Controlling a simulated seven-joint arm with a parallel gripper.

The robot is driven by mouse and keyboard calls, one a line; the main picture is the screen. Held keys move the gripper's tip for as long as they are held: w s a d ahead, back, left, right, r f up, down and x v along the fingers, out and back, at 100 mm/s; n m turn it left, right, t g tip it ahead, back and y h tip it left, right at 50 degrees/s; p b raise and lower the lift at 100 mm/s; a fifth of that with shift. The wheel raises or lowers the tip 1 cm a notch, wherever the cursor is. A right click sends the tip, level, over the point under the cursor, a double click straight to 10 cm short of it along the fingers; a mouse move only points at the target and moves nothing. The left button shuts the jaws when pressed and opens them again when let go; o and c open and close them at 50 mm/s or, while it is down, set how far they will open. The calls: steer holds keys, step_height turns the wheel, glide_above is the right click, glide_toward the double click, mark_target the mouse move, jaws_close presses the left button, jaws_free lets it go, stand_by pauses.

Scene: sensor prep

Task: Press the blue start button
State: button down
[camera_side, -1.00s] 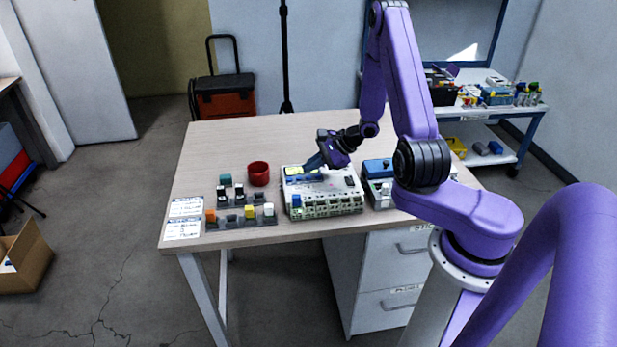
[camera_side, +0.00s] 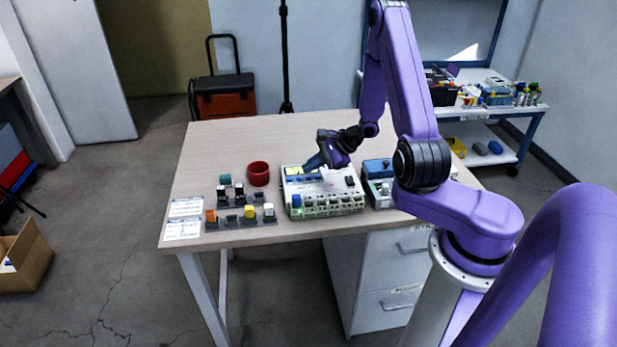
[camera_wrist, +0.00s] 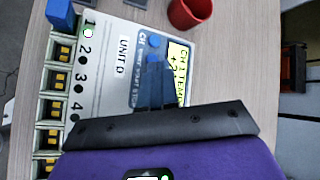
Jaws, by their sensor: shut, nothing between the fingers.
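The white unit (camera_side: 330,186), marked UNIT D, stands at the table's front edge. In the wrist view, its blue control panel (camera_wrist: 138,62) carries a round blue button (camera_wrist: 153,41); I cannot read which button it is. My gripper (camera_side: 312,163) is shut and empty, pointing down at the panel. In the wrist view, my gripper's fingertips (camera_wrist: 154,62) overlap the panel just below that button and hide part of it. I cannot tell whether they touch. A yellow-green display (camera_wrist: 177,62) beside the panel shows CH 1 text. A green light (camera_wrist: 88,32) shows by number 1.
A blue block (camera_wrist: 62,15) sits in the unit's first slot. A red cup (camera_side: 258,174) and racks of coloured blocks (camera_side: 240,217) stand to the left. Another device (camera_side: 378,185) stands close on the right. The table's back (camera_side: 260,138) is clear.

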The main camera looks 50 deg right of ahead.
mark_target(312, 179)
steer(key=shift+f, duration=0.1)
stand_by(0.6)
steer(key=shift+f, duration=0.35)
steer(key=shift+f, duration=0.35)
stand_by(0.6)
steer(key=shift+r, duration=0.8)
steer(key=shift+r, duration=2.5)
